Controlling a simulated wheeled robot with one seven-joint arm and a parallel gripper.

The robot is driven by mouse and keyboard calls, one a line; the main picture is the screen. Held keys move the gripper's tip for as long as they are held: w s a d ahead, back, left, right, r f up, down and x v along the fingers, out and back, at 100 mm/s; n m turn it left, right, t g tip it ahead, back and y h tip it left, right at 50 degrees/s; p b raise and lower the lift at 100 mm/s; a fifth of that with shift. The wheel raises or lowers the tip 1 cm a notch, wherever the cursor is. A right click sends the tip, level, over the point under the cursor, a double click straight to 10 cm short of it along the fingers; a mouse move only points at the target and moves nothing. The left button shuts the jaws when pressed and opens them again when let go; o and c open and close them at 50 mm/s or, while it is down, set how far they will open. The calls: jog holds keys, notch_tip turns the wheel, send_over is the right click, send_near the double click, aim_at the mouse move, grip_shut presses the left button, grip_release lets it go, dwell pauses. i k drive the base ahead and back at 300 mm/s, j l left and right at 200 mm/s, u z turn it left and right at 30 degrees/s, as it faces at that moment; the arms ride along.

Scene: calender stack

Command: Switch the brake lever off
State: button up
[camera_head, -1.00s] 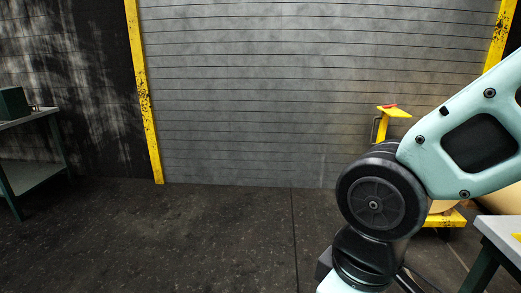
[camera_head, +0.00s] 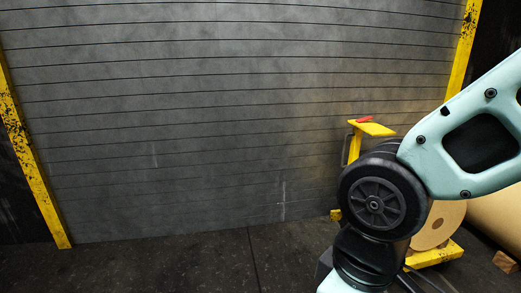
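A yellow stand (camera_head: 371,129) with a flat top plate rises behind my arm at the right of the head view. A small red piece (camera_head: 364,119) lies along its top; it may be the brake lever, but it is too small to tell its position. My arm covers much of the stand's lower part. My gripper is out of view; only my arm's links and a round joint show.
Pale brown rolls (camera_head: 438,224) sit low at the right, by a yellow base (camera_head: 435,255). A wooden block (camera_head: 505,262) lies on the floor beside them. A grey slatted shutter (camera_head: 200,120) fills the back between yellow posts. The dark floor (camera_head: 190,270) at front left is clear.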

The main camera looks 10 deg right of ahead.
aim_at(364, 119)
jog(key=i+z, duration=0.45)
jog(key=i, duration=0.25)
jog(key=i+j+z, duration=0.2)
jog(key=i+z, duration=0.25)
jog(key=i, duration=0.25)
jog(key=i+u, duration=0.3)
jog(key=i, duration=1.4)
